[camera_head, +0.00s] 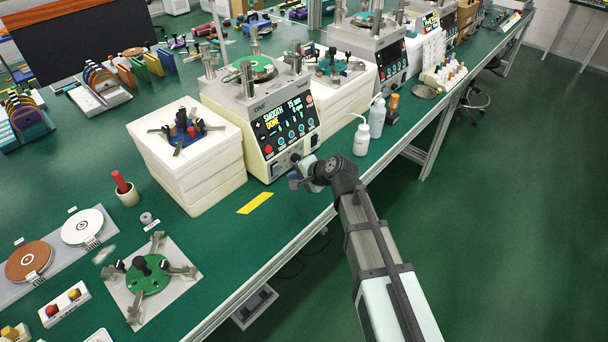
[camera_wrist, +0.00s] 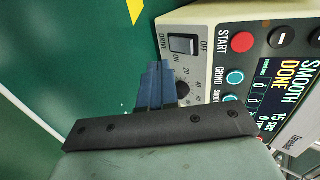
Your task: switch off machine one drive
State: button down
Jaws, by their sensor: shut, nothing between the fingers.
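Machine one (camera_head: 250,125) stands on the green bench, with "ONE" on its top part and a lit screen reading SMOOTH, DONE, 15 sec. In the wrist view its front panel (camera_wrist: 215,95) shows a dark rocker switch (camera_wrist: 183,46) labelled DRIVE, with OFF and ON at its two ends. I cannot tell which end is pressed. My gripper (camera_head: 296,178) is in front of the panel's lower right part. In the wrist view my gripper (camera_wrist: 158,72) is shut and empty, its tips just beside the switch and partly over a dial. I cannot tell whether they touch the panel.
A red START button (camera_wrist: 242,42) and a teal GRIND button (camera_wrist: 235,77) are near the switch. White foam blocks (camera_head: 190,165) stand left of the machine, and white bottles (camera_head: 362,138) stand right. Yellow tape (camera_head: 255,203) marks clear bench in front.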

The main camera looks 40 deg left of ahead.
aim_at(276, 165)
jog(key=a, duration=0.3)
jog(key=shift+a+f, duration=0.3)
jog(key=shift+a, duration=0.05)
jog(key=shift+a+r, duration=0.1)
jog(key=shift+a, duration=0.55)
jog(key=shift+a+r, duration=0.1)
jog(key=shift+a, duration=0.2)
jog(key=shift+r, duration=0.15)
jog(key=shift+r, duration=0.65)
